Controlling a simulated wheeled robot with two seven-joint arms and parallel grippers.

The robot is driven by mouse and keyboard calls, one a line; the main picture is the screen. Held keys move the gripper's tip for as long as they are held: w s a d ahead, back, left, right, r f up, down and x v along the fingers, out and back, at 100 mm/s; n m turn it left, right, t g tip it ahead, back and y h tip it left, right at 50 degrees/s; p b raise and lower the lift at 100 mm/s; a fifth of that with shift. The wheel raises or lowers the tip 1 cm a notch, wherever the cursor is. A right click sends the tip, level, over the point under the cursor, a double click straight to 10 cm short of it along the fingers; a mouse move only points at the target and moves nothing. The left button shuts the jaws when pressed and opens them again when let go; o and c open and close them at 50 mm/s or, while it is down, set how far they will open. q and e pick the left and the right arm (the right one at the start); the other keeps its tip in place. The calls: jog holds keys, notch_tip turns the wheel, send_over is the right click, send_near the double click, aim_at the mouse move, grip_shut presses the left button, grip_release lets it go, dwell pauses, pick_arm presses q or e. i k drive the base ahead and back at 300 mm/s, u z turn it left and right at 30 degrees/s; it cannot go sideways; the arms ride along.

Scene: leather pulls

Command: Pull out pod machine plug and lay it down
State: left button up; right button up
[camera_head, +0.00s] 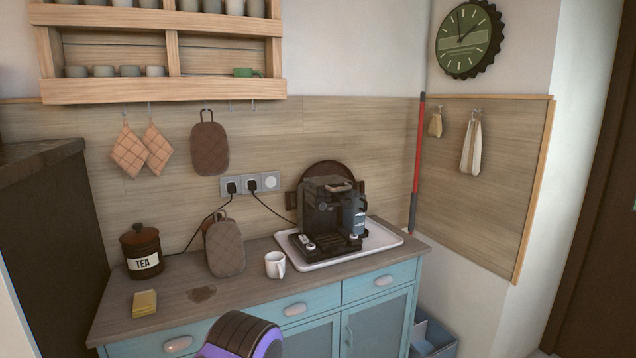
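The dark pod machine (322,222) stands on a white tray (382,240) on the counter. A wall socket strip (241,186) is above the counter, left of the machine. Two black plugs sit in it: a left plug (231,188) and a middle plug (252,186). The middle plug's cord runs down right toward the pod machine. The left plug's cord runs down left along the counter toward the tea jar. The right socket (270,182) has no plug in it. Neither of my grippers is in view; a dark, purple-trimmed part of my arm shows at the bottom edge.
On the counter (118,318) are a tea jar (142,251), a quilted mitt (226,252) below the sockets, a white mug (275,264), a yellow sponge (145,304) and a dark stain (201,294). The front middle of the counter is mostly clear. A red-handled pole (418,150) leans at the corner.

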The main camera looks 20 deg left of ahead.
aim_at(252, 184)
jog(key=z, duration=0.35)
jog(key=i, duration=0.85)
jog(key=u, duration=0.65)
jog(key=i, duration=0.7)
jog(key=u, duration=0.75)
